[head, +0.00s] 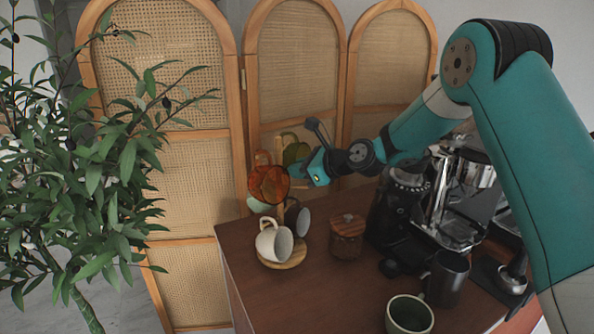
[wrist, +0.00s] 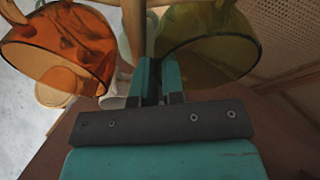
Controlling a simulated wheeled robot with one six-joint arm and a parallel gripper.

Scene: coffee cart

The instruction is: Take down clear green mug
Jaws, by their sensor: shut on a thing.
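The clear green mug (head: 296,152) is at the top of the wooden mug stand (head: 296,258), right of a clear orange mug (head: 270,186). My gripper (head: 312,172) reaches it from the right. In the wrist view, the green mug (wrist: 215,45) is at the upper right and the orange mug (wrist: 62,45) at the upper left. My gripper's fingers (wrist: 158,82) are close together at the green mug's left edge, shut on it. The exact contact is partly hidden. I cannot tell whether the mug still touches the stand.
A white mug (head: 272,242) and a dark mug (head: 299,220) hang lower on the stand. A wooden canister (head: 347,240), a coffee grinder (head: 397,208), an espresso machine (head: 462,195) and two loose cups are to the right. A rattan screen (head: 190,160) stands close behind.

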